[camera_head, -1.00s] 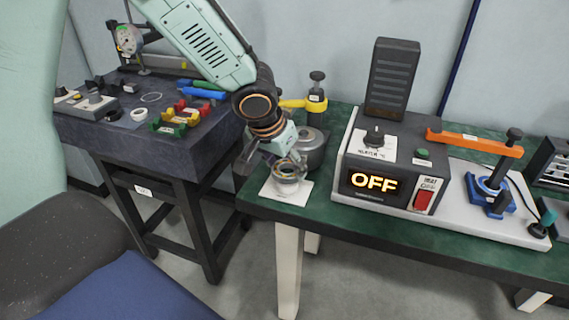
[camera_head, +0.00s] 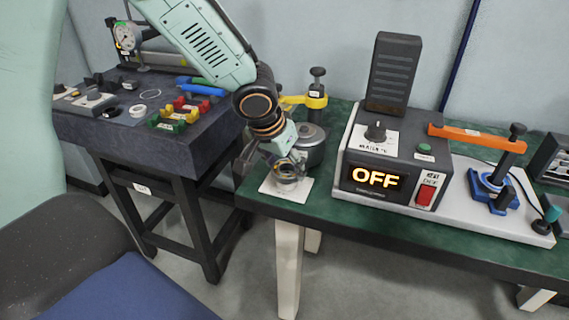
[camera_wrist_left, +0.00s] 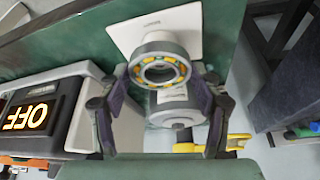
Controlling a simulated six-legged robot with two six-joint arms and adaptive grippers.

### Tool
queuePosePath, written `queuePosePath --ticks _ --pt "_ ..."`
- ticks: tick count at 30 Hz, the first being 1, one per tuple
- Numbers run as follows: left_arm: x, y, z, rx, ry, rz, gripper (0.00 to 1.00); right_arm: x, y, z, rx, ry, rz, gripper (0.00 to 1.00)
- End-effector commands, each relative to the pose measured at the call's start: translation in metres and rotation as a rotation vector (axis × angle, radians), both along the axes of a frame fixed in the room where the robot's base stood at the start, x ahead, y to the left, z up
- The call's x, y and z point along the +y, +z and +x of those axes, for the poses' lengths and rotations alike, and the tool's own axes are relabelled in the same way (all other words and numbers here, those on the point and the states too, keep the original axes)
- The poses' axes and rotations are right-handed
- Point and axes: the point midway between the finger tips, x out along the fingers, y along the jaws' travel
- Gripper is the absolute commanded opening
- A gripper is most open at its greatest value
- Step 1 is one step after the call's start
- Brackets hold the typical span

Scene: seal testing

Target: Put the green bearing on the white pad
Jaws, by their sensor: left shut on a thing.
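The white pad (camera_head: 302,193) lies at the green bench's near left corner. The bearing is over the pad in the head view and overlaps its edge in the wrist view (camera_wrist_left: 183,20). I cannot tell whether they touch. My right gripper is not in view.
A grey metal pot (camera_head: 314,155) and a stand with a yellow arm (camera_head: 316,97) are close behind the pad. A heater box reading OFF (camera_head: 376,179) stands to the right. A dark table (camera_head: 120,136) with small parts is left, across a gap.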

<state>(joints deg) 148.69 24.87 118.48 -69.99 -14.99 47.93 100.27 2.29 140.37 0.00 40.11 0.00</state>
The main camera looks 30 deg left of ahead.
Motion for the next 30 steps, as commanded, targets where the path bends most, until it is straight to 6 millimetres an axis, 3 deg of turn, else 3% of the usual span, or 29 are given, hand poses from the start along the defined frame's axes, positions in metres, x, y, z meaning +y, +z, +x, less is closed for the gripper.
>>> queuePosePath --ticks 25,26,30 --pt "0.0001 -0.0063 0.0004 -0.002 0.000 0.000 0.21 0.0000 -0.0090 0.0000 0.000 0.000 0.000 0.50" --pt "0.0001 -0.0063 0.0004 -0.002 0.000 0.000 0.67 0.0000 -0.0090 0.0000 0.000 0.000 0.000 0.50" --pt "0.0000 -0.0065 0.0003 -0.001 0.000 0.000 0.79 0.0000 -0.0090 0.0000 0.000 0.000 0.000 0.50"
